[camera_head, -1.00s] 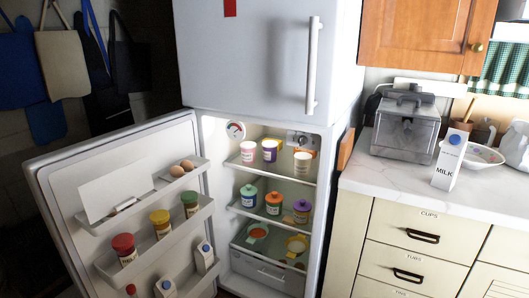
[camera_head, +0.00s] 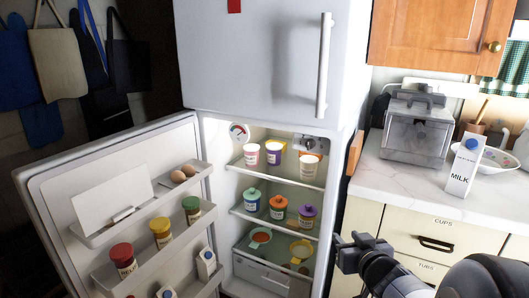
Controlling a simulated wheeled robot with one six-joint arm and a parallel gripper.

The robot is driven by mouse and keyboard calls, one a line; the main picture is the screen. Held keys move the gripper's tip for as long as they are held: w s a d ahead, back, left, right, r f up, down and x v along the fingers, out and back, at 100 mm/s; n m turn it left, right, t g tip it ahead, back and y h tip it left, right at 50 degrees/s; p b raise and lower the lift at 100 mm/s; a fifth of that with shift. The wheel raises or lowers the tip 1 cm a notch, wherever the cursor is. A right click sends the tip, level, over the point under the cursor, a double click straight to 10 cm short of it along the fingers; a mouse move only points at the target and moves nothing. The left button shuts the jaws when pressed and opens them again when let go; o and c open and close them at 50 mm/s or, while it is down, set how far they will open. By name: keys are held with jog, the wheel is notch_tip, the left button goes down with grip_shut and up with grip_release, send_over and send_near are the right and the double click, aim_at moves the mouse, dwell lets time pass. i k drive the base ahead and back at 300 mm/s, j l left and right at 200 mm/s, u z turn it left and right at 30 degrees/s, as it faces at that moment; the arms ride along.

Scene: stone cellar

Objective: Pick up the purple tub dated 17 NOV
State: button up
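A small purple tub (camera_head: 274,157) with a pale label stands on the fridge's upper shelf, between a pink tub (camera_head: 251,155) and a white tub with an orange-brown top (camera_head: 309,167). The label print is too small to read, so I cannot confirm the date. A jar with a purple lid (camera_head: 307,211) stands on the shelf below. My gripper (camera_head: 345,251) is at the lower right, outside the fridge and well below and right of the purple tub. It touches no tub, and its finger opening is not clear.
The fridge door (camera_head: 60,190) stands open to the left, its racks holding eggs and jars. A jar with a teal lid (camera_head: 252,199) and one with an orange lid (camera_head: 279,206) share the middle shelf. The counter (camera_head: 400,180) with a milk carton (camera_head: 465,165) is at right.

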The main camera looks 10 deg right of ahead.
aim_at(273, 150)
jog(key=i+j+u, duration=0.15)
jog(key=i, duration=0.3)
jog(key=i+j+u, duration=0.15)
jog(key=i, duration=0.3)
jog(key=i+j+z, duration=0.2)
jog(key=i+z, duration=0.15)
jog(key=i+j+z, duration=0.35)
jog(key=i, duration=0.2)
